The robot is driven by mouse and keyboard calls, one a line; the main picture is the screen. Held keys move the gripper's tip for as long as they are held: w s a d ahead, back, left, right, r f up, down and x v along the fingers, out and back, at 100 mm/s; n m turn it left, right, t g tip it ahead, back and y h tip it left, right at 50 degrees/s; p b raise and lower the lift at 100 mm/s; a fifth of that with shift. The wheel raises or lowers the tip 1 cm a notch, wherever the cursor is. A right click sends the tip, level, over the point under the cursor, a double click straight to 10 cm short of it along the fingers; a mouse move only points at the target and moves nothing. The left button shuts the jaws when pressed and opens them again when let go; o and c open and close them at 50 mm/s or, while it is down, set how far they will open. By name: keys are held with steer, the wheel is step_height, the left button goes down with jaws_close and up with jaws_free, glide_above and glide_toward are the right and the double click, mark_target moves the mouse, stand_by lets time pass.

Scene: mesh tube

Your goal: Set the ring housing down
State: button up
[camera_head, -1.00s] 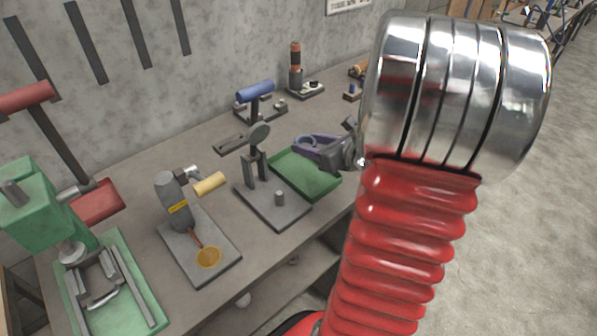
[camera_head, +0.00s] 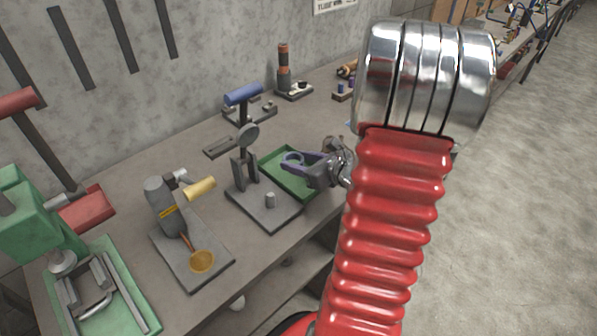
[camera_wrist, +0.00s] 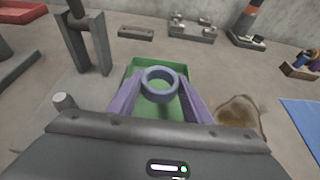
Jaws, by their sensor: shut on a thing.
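The ring housing (camera_wrist: 159,84) is a purple-grey ring held between the tips of my gripper (camera_wrist: 160,92) in the wrist view. In the head view the ring housing (camera_head: 293,158) shows at the left end of my purple-fingered gripper (camera_head: 303,163). The gripper is shut on it. The green tray (camera_head: 282,186) lies on the bench below and around the ring in both views; it also shows in the wrist view (camera_wrist: 135,71). I cannot tell how high the ring is above the tray floor. My fingers and wrist hide part of the tray.
A grey plate (camera_head: 262,212) with an upright stand and a small peg is left of the tray. A blue-handled fixture (camera_head: 244,95) is behind. A brown round patch (camera_wrist: 238,114) lies right of the tray.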

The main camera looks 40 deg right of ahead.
mark_target(298, 178)
steer(key=shift+f, duration=2.05)
steer(key=o, duration=1.3)
steer(key=shift+f, duration=0.1)
steer(key=v, duration=1.2)
steer(key=shift+a, duration=0.1)
